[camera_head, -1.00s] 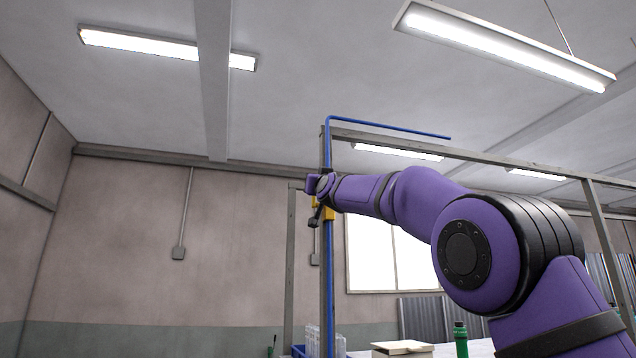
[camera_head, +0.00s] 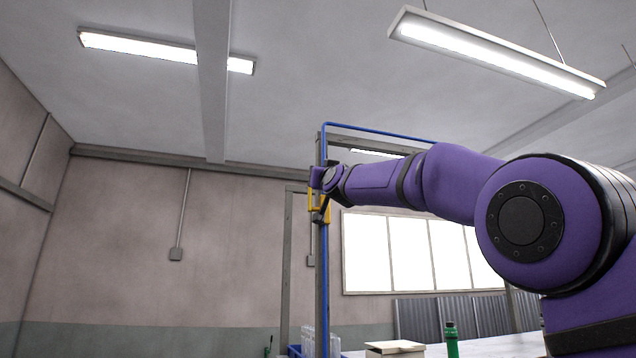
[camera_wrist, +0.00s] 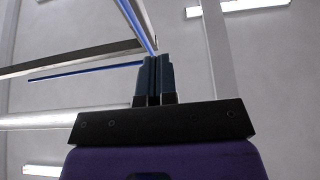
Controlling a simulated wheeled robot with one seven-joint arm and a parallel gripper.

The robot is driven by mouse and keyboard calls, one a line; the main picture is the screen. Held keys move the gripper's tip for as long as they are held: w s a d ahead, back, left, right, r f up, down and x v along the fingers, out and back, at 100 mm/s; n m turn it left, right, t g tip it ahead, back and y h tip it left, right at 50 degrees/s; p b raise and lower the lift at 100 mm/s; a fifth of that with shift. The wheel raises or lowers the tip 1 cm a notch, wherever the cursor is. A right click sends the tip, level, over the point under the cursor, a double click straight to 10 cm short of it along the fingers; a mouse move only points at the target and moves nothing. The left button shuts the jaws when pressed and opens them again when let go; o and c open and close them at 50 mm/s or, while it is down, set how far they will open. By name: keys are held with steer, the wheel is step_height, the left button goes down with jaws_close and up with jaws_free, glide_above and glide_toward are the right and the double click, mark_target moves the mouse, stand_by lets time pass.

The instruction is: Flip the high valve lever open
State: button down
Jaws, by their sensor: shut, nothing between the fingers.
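The yellow valve lever (camera_head: 311,200) is on the vertical blue pipe (camera_head: 325,258), high on a grey post. In the head view it is small and partly covered by my wrist. My gripper (camera_head: 321,217) is at the lever, with its dark fingers pointing down and overlapping the yellow part. I cannot tell whether they touch it. In the wrist view my gripper (camera_wrist: 154,62) has its two fingers together with nothing between them. The blue pipe (camera_wrist: 137,25) runs close past the fingertips there. The lever cannot be made out in the wrist view.
The grey frame post (camera_head: 319,300) stands behind the pipe, and its top beam runs right behind my arm. Below are a white table (camera_head: 500,345) with a green bottle (camera_head: 451,338) and a pale box (camera_head: 395,348). The space left of the post is open.

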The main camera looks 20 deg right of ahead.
steer(key=shift+s, duration=2.95)
steer(key=s+d+f+g, duration=0.2)
steer(key=s+f+g, duration=0.4)
steer(key=s+f, duration=0.6)
steer(key=s+d+f+g, duration=0.2)
steer(key=s+f+g, duration=0.4)
steer(key=s+f, duration=0.7)
steer(key=s+d+f+g, duration=0.1)
steer(key=s+f+g, duration=0.5)
steer(key=f, duration=2.3)
steer(key=s, duration=0.6)
steer(key=shift+s+d+f, duration=0.15)
steer(key=shift+d, duration=0.25)
